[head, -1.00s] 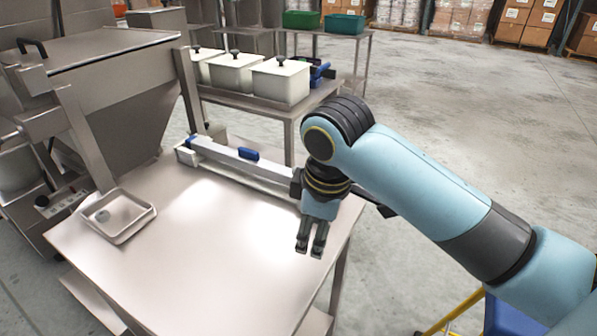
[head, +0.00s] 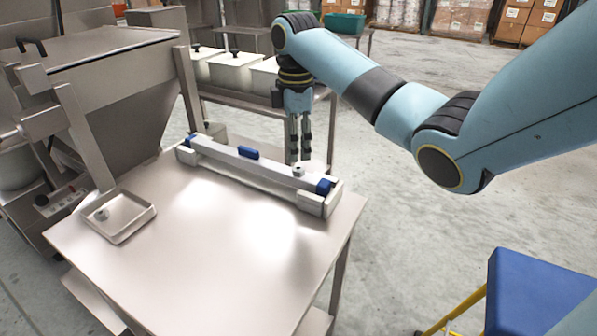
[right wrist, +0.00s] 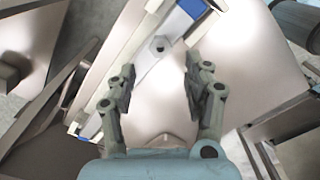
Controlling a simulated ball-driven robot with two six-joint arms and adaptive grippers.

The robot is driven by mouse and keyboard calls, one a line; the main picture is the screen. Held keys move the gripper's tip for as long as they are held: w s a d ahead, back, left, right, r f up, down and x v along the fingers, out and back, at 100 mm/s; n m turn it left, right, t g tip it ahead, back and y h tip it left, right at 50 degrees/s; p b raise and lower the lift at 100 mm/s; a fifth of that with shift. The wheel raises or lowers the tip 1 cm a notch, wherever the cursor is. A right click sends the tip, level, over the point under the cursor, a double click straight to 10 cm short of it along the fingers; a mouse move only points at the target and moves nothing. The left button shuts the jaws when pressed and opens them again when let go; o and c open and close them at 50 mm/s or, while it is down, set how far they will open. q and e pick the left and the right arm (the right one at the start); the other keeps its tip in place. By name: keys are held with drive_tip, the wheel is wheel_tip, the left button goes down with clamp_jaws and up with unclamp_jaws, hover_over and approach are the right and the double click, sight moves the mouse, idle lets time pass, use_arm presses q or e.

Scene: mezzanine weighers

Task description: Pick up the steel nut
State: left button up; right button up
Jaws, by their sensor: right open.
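The steel nut (head: 298,170) is a small grey ring on top of the long pale bar, close to the bar's right end. In the right wrist view the nut (right wrist: 158,43) lies on the bar, with its dark hole facing the camera. In the right wrist view the open fingers (right wrist: 158,66) stand either side of a gap, and the nut shows just beyond the tips. The gripper is apart from the nut. My left gripper is not in view.
The pale bar (head: 225,155) has blue parts and lies along the back of the steel table (head: 190,265). A shallow tray (head: 140,222) holding a small round item is at left, beside a steel hopper (head: 110,100). White lidded bins (head: 236,76) stand behind. The table's front is clear.

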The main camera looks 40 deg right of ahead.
sight(298, 168)
drive_tip(key=f, duration=0.5)
drive_tip(key=shift+s+d+f, duration=0.15)
drive_tip(key=shift+d+f, duration=0.05)
drive_tip(key=shift+f, duration=0.1)
clamp_jaws()
